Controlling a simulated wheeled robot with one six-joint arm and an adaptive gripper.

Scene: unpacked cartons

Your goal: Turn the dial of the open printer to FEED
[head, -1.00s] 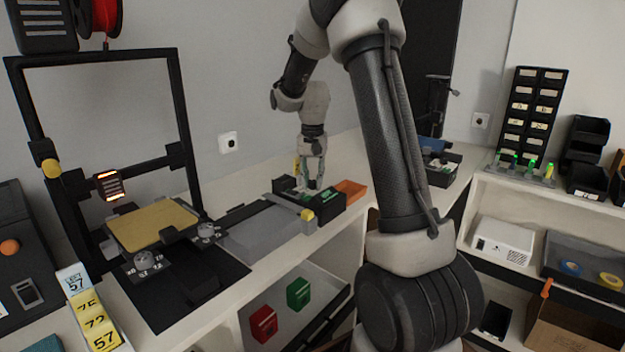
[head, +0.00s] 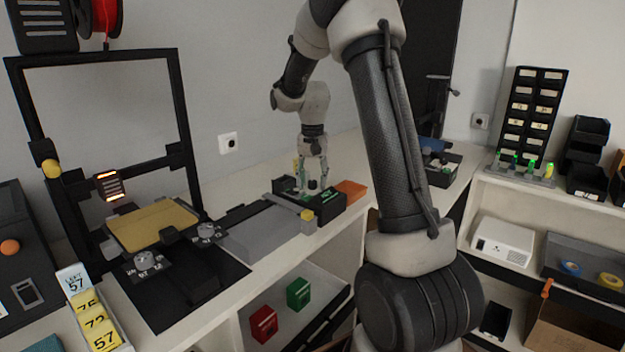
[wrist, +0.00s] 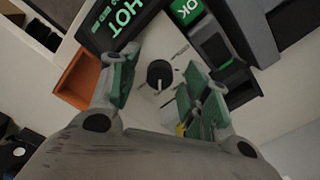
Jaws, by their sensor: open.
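In the wrist view a round black dial (wrist: 159,74) stands on a pale plate with small marks that I cannot read. My gripper (wrist: 160,62) is open, its green-padded fingers on either side of the dial; I cannot tell whether they touch it. In the head view my gripper (head: 314,186) points down over a dark device (head: 330,207) on the bench, and the dial there is mostly hidden. The open-frame printer (head: 181,110) stands at the left, with a yellow bed (head: 152,226) and two grey knobs (head: 148,262) and (head: 207,232) in front.
A dark display (wrist: 118,18) reading HOT and a green OK label (wrist: 187,9) lie close beyond the fingers. An orange tray (wrist: 80,80) is beside the left finger. A grey flat block (head: 262,233) lies left of the device. Numbered yellow cards (head: 95,322) stand front left.

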